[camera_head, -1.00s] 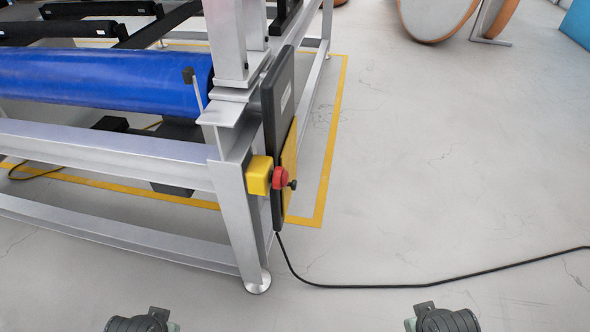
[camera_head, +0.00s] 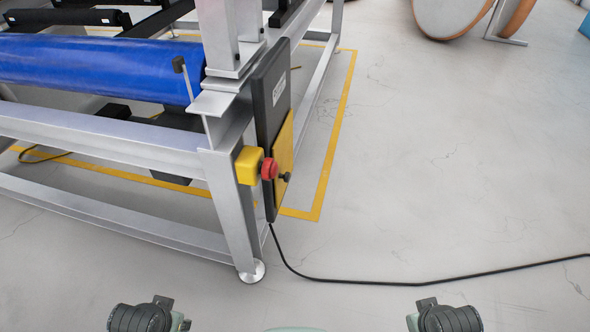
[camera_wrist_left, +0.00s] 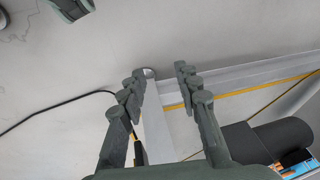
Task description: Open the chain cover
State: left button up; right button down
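A tall dark panel (camera_head: 271,88) stands upright on the end of the metal machine frame. A yellow plate (camera_head: 284,145) with a black knob (camera_head: 286,177) is on its lower outer face and looks closed. I cannot tell for certain which of the two is the chain cover. In the left wrist view my left gripper (camera_wrist_left: 160,75) has its fingers apart with nothing between them. It points toward the floor and a frame leg, with no visible contact. Neither gripper shows in the head view; only my arm links show at its bottom edge.
A yellow box with a red button (camera_head: 269,169) sticks out beside the yellow plate. A black cable (camera_head: 430,281) runs from the panel across the floor to the right. A blue roller (camera_head: 95,70) lies in the frame.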

aim_at(282, 149)
jog(key=l+z, duration=0.1)
jog(key=l, duration=0.3)
jog(key=i+l+z, duration=0.1)
jog(key=l, duration=0.3)
jog(key=i+l+z, duration=0.1)
jog(key=l, duration=0.3)
jog(key=i, duration=0.05)
